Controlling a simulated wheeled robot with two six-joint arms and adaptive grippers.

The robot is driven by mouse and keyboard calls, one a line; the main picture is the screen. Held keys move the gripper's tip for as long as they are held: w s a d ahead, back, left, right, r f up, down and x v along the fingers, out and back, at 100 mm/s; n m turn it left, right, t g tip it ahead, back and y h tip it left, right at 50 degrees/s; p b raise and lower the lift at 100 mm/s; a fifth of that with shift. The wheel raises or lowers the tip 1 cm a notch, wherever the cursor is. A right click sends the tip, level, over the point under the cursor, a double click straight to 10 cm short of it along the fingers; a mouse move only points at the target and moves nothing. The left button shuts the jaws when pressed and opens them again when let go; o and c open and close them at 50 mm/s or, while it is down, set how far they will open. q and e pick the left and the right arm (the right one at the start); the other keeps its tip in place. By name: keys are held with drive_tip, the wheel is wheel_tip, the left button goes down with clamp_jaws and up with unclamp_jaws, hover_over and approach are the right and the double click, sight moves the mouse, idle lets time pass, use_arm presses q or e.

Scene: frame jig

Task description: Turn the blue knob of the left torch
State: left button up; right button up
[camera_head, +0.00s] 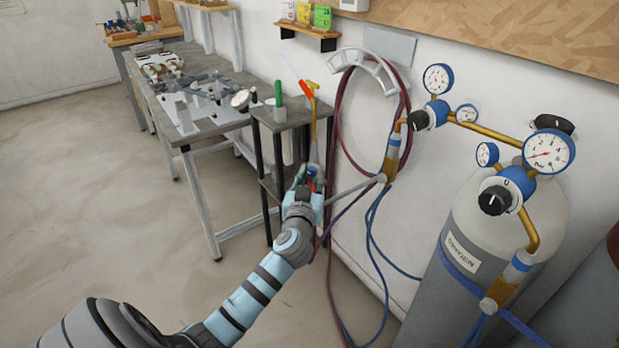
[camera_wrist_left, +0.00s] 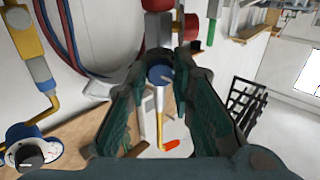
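The torch (camera_head: 314,125) stands at the small side table, with a brass tube and a red-orange tip. My left gripper (camera_head: 310,186) is at its lower body, where the head view shows small blue and red parts partly hidden. In the left wrist view the blue knob (camera_wrist_left: 159,76) lies between the fingertips of my left gripper (camera_wrist_left: 163,68), with one dark finger on each side and very little gap. I cannot tell whether the fingers press on it. The brass tube (camera_wrist_left: 159,103) shows beyond the knob. My right gripper is not in view.
Red parts (camera_wrist_left: 192,27) sit close beside the fingertips. Hoses (camera_head: 341,125) hang on the wall, right of the torch. A grey oxygen cylinder (camera_head: 462,262) with gauges stands at the right. A workbench (camera_head: 208,128) is at the left; the floor before it is clear.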

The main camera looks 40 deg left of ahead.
use_arm(q)
clamp_jaws()
drive_tip(key=shift+m, duration=0.4)
drive_tip(key=m, duration=0.5)
drive_tip(key=shift+p, duration=0.3)
drive_tip(key=m+p, duration=0.1)
drive_tip(key=m, duration=0.6)
drive_tip(key=shift+a+t, duration=0.1)
drive_tip(key=shift+t, duration=0.2)
drive_tip(key=o, duration=0.8)
unclamp_jaws()
drive_tip(key=shift+c, duration=0.2)
